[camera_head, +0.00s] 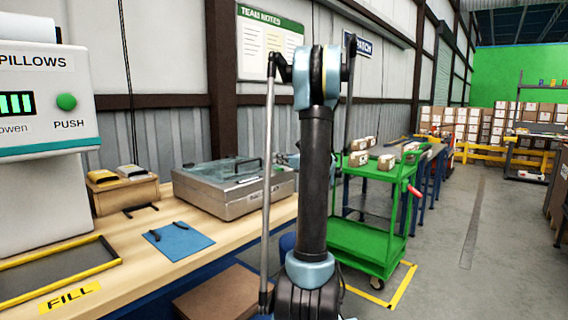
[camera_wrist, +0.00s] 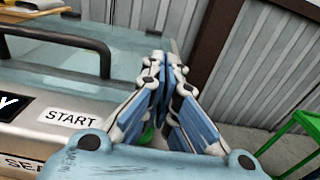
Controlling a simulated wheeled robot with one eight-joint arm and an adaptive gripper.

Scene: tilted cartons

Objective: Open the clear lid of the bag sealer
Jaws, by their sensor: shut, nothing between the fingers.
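The bag sealer (camera_head: 240,203) is a silver box on the wooden bench, left of my arm in the head view. Its clear lid (camera_head: 215,170) lies flat and closed on top, with a dark bar handle (camera_head: 243,170). In the wrist view the clear lid (camera_wrist: 130,50) fills the upper left, and the dark handle (camera_wrist: 60,36) runs across it, left of my fingers. My gripper (camera_wrist: 166,62) is shut and empty, to the right of the handle and apart from it, by the sealer's right end. In the head view my arm mostly hides the gripper.
A START label (camera_wrist: 70,117) marks the sealer's front panel. A blue mat (camera_head: 180,242) with dark tools and a cardboard box (camera_head: 125,194) lie left of the sealer. A green cart (camera_head: 370,205) with small cartons stands right of my arm. A corrugated wall is behind the bench.

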